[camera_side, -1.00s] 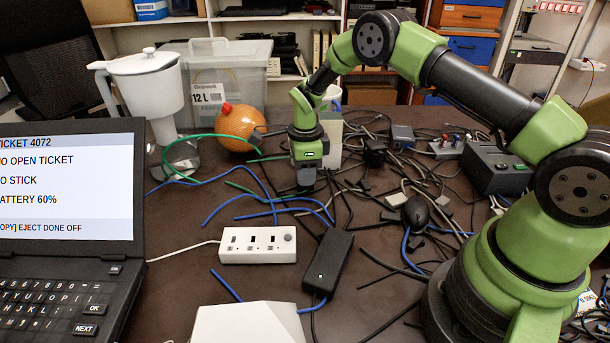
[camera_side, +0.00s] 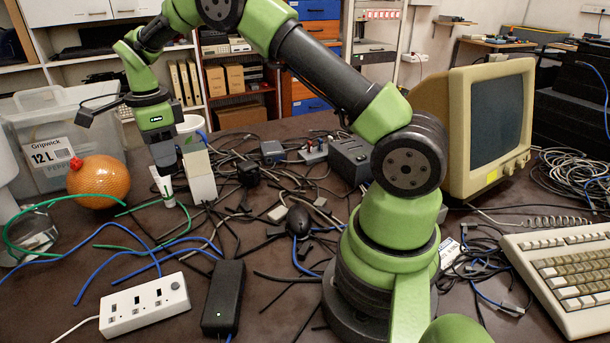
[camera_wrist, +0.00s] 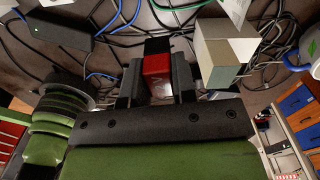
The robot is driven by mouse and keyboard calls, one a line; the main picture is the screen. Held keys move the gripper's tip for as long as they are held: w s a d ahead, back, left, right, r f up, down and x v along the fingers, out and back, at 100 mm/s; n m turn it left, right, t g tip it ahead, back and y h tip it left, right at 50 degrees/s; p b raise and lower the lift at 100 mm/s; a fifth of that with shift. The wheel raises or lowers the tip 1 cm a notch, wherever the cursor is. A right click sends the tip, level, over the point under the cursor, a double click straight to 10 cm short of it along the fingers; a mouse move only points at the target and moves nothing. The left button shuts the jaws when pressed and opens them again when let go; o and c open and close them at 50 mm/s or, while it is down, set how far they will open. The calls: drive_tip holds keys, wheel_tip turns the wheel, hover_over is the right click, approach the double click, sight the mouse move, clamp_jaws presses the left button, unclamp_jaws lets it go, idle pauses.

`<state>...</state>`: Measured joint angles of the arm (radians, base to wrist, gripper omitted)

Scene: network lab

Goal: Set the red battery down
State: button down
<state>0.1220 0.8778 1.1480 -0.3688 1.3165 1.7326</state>
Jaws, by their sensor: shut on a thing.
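The red battery (camera_wrist: 157,66) shows between the fingers in the wrist view, with a black end pointing away from my palm. My gripper (camera_wrist: 156,82) is shut on it. In the side view my gripper (camera_side: 165,158) points down above the cluttered table, just left of a white upright box. I cannot make out the battery there. I cannot tell from these views how high it hangs above the table.
The white box (camera_side: 199,178) stands close to the right of my gripper, and a small white tube (camera_side: 164,188) is just below. An orange ball (camera_side: 98,184) and a clear bin (camera_side: 38,150) are left. Loose cables (camera_side: 270,215), a power strip (camera_side: 145,303) and black adapter (camera_side: 223,297) lie around.

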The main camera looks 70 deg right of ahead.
drive_tip(key=s+d+m, duration=0.1)
drive_tip(key=s+d, duration=0.5)
drive_tip(key=d, duration=0.3)
drive_tip(key=s+d+r, duration=0.1)
drive_tip(key=s+d, duration=0.6)
drive_tip(key=d, duration=0.3)
drive_tip(key=s+d+m, duration=0.1)
drive_tip(key=s+d, duration=0.5)
drive_tip(key=d, duration=0.3)
drive_tip(key=f, duration=1)
drive_tip(key=shift+s+d+f, duration=0.15)
drive_tip(key=shift+s+f, duration=0.25)
drive_tip(key=shift+f, duration=2.05)
drive_tip(key=c, duration=0.9)
unclamp_jaws()
drive_tip(key=shift+f, duration=0.15)
